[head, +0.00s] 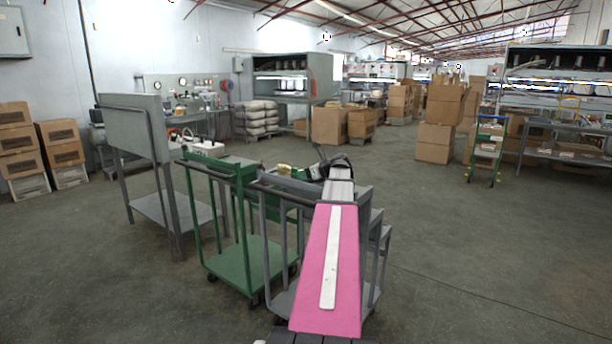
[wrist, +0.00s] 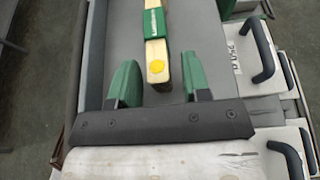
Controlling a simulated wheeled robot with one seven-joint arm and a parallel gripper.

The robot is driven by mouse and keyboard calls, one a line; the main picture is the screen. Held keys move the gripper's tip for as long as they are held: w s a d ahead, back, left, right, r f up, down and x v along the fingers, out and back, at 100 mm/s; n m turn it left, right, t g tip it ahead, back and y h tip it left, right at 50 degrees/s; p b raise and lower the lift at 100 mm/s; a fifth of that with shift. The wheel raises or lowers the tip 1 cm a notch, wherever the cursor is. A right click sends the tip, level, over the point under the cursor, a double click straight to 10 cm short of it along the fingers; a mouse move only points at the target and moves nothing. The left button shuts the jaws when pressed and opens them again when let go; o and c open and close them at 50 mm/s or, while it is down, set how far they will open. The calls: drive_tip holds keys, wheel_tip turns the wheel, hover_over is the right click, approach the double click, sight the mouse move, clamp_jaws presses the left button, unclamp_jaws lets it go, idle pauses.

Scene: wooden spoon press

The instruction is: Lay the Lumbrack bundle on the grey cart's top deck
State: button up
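The Lumbrack bundle (wrist: 158,50), pale wood strips with a green band and a yellow hexagonal mark near its close end, shows in the wrist view over the grey cart's top deck (wrist: 120,40). It seems to lie flat there, though contact underneath is hard to see. My gripper (wrist: 160,85) is open, with one green finger on each side of the bundle's close end and a gap on both sides. In the head view the grey cart (head: 283,240) stands beneath my pink arm. My gripper there (head: 330,163) is small, and my arm partly covers the deck.
A green cart (head: 240,262) stands close on the left of the grey cart, with a taller grey stand (head: 135,130) beyond it. The floor (head: 470,250) on the right is clear.

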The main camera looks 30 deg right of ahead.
drive_tip(key=v, duration=1.2)
drive_tip(key=shift+r, duration=0.15)
